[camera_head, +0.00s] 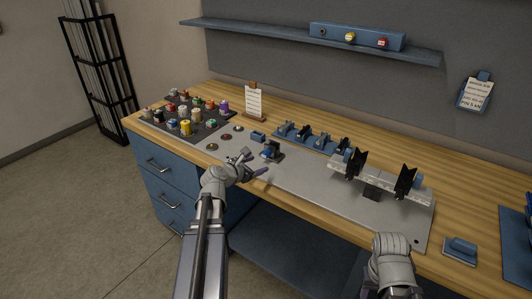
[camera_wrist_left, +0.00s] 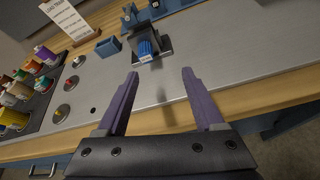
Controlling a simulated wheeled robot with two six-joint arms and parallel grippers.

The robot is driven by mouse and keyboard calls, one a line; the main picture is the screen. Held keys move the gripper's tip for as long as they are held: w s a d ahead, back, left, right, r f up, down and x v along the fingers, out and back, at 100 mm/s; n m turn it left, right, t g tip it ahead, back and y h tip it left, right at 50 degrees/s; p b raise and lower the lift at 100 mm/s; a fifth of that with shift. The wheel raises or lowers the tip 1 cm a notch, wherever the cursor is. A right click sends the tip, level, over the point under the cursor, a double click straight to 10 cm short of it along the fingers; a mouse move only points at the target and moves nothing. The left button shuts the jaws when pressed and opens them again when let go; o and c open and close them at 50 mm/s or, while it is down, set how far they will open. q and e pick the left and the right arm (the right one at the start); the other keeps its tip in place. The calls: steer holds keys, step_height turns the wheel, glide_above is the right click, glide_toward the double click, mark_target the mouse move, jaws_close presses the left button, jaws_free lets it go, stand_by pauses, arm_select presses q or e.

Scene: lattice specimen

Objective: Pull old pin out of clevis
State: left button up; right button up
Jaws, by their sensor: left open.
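A small dark block with a ribbed blue knob (camera_head: 268,154) stands on the grey metal plate; I cannot tell whether this is the clevis and old pin. It also shows in the left wrist view, with its blue knob (camera_wrist_left: 145,47) facing me. My left gripper (camera_head: 254,163) is open and empty, just in front of the block. In the left wrist view its two purple fingers (camera_wrist_left: 160,73) are apart, pointing toward the block, and the knob lies beyond them, left of centre. My right wrist shows at the lower right, but its gripper jaws do not show.
A pale bar with two black forked holders (camera_head: 405,181) stands on the plate to the right. Several blue holders (camera_head: 315,138) line the plate's back edge. A dark tray (camera_head: 203,128) of coloured spools and a note stand (camera_head: 254,100) are at the left. The plate's middle (camera_head: 310,178) is clear.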

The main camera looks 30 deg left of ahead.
mark_target(264, 155)
arm_select(q)
steer(key=shift+w+a+r+n, duration=0.25)
steer(key=shift+a+n, duration=0.1)
steer(key=shift+a, duration=0.2)
steer(key=shift+w+a+r+n, duration=0.1)
steer(key=shift+w+a+n, duration=0.2)
steer(key=shift+a, duration=0.2)
steer(key=shift+b+x, duration=1.5)
steer(key=shift+x, duration=2.35)
steer(key=shift+r, duration=0.1)
steer(key=shift+c, duration=0.2)
jaws_close()
